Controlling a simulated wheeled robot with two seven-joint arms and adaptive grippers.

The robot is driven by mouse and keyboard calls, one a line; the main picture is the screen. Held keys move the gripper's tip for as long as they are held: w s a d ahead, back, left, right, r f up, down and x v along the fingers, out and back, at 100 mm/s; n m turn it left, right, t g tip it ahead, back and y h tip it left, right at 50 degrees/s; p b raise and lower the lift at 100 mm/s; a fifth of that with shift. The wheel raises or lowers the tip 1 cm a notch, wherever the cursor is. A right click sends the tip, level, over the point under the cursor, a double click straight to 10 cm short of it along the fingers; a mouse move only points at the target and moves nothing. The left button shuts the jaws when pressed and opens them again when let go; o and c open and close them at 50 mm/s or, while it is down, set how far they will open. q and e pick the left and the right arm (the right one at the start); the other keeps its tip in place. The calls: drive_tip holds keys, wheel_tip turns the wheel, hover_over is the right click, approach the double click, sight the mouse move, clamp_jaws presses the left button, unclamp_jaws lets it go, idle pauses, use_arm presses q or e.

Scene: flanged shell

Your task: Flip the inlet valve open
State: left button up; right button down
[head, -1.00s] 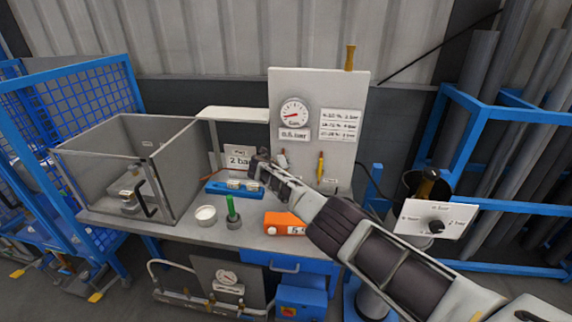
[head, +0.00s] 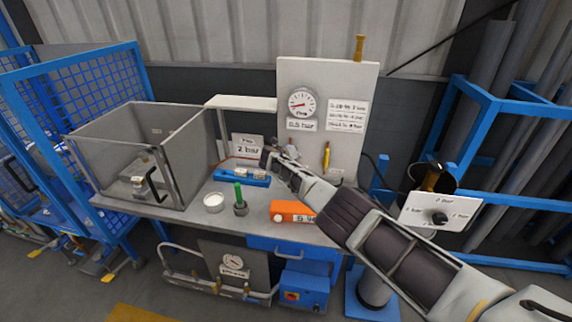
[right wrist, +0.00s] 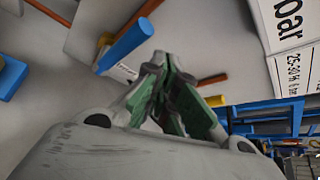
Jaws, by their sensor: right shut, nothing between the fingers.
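My right gripper (head: 268,157) is in front of the left part of the white gauge panel (head: 340,85), above the blue block (head: 242,176). In the right wrist view its green-padded fingers (right wrist: 164,66) are shut and empty. A blue lever handle (right wrist: 125,46) with a brass-coloured end lies just left of the fingertips there; whether they touch it, I cannot tell. In the head view a yellow-orange handle (head: 326,156) stands on the panel, right of my gripper. My left gripper is out of view.
The bench carries an open-topped clear box (head: 190,150), a white dish (head: 214,201), a green-handled tool (head: 239,197) and an orange box (head: 290,210). A white dial plate (head: 462,210) stands at right. My right arm crosses the bench's right side.

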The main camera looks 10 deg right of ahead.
drive_tip(key=s+a+p, duration=0.3)
drive_tip(key=s+a, duration=0.3)
drive_tip(key=s, duration=0.1)
drive_tip(key=shift+s, duration=0.15)
idle(1.1)
drive_tip(key=shift+f, duration=0.15)
idle(0.4)
